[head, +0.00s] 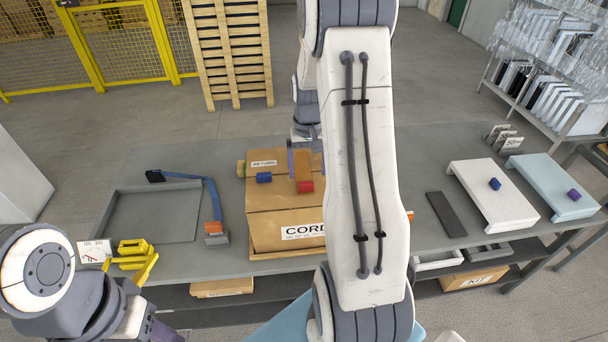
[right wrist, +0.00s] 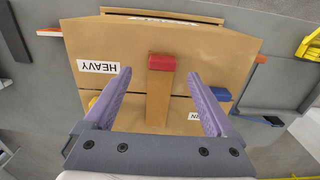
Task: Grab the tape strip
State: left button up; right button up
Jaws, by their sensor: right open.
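The tape strip (right wrist: 158,100) is a tan band with a red end (right wrist: 161,62) on top of the cardboard carton (right wrist: 210,45). It also shows in the head view (head: 303,166), its red end (head: 305,187) toward me. In the right wrist view my right gripper (right wrist: 160,92) is open, with purple fingers either side of the strip and clear gaps. I cannot tell how high the fingers are above the carton. In the head view my right gripper (head: 301,162) is partly hidden by its arm. My left gripper (head: 165,332) is mostly cut off at the bottom left.
A blue tab (head: 263,178) sits on the carton's left part. A blue-handled tool (head: 212,200), a yellow clamp-like tool (head: 132,255) and a recessed tray (head: 112,228) lie to the left. White (head: 492,190) and pale blue (head: 553,183) stands are on the right.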

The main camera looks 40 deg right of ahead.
aim_at(306, 182)
jog(key=f, duration=0.1)
jog(key=f+p, duration=0.1)
jog(key=f, duration=0.1)
jog(key=f+p, duration=0.1)
jog(key=f, duration=0.1)
jog(key=shift+w+f, duration=0.1)
jog(key=shift+w, duration=0.25)
jog(key=shift+f, duration=0.35)
jog(key=shift+c, duration=0.3)
jog(key=c, duration=1.4)
jog(key=shift+o, duration=0.2)
jog(key=shift+r, duration=0.15)
